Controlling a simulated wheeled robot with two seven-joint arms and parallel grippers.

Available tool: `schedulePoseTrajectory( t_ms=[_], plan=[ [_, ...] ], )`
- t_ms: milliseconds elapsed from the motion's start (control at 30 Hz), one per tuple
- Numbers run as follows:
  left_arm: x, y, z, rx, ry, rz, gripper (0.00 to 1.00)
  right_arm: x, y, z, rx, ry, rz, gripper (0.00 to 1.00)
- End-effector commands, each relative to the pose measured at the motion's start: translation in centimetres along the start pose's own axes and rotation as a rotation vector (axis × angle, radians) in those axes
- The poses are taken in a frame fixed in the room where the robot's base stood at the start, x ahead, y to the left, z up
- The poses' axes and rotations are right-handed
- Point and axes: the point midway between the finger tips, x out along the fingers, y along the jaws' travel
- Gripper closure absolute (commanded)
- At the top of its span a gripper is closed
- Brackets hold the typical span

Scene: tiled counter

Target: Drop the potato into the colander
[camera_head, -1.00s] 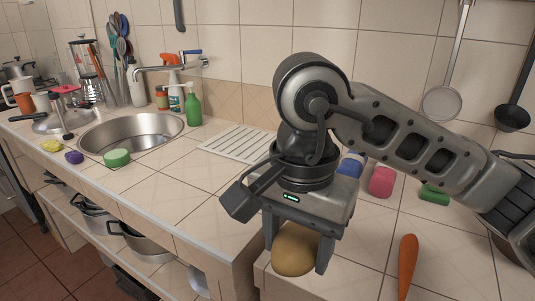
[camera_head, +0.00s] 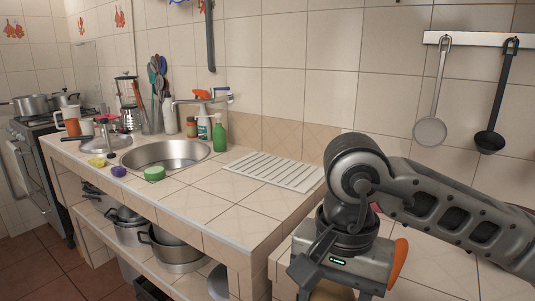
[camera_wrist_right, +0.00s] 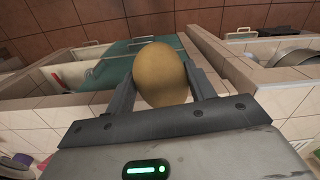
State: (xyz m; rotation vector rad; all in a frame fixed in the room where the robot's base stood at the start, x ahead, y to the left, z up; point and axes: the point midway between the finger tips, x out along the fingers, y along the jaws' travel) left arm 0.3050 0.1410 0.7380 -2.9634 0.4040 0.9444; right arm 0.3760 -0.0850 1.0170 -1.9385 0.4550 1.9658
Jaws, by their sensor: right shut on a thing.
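The potato (camera_wrist_right: 162,75) is a smooth brownish-yellow oval in the right wrist view. My right gripper (camera_wrist_right: 160,88) is shut on it, with one finger on each side. In the head view my right gripper (camera_head: 338,275) is at the bottom, over the near counter; its fingers are mostly cut off by the frame edge. I cannot make out a colander in either view. My left gripper is not in view.
An orange carrot (camera_head: 399,262) shows just right of my right gripper. The sink (camera_head: 166,156) and a white ribbed drainboard (camera_head: 268,171) are on the far counter. A green sponge (camera_head: 154,173) lies by the sink. Pots (camera_head: 178,254) stand on the shelf below.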

Motion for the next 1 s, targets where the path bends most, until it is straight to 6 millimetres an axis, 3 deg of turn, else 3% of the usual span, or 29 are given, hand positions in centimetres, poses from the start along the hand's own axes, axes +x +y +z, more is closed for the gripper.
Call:
schedulePoseTrajectory(
  t_ms=[300,500,900,1000],
  plan=[
    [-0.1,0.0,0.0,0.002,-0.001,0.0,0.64,5.7,4.8,-4.4,-0.262,-0.002,0.003,0.73],
    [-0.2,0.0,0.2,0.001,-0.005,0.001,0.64,8.4,7.8,-6.2,-0.426,0.008,0.013,0.73],
    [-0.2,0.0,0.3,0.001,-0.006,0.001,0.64,9.1,8.5,-6.5,-0.474,0.012,0.015,0.73],
    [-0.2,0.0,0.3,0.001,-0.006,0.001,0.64,10.3,8.5,-6.4,-0.472,0.005,0.015,0.73]
  ],
)
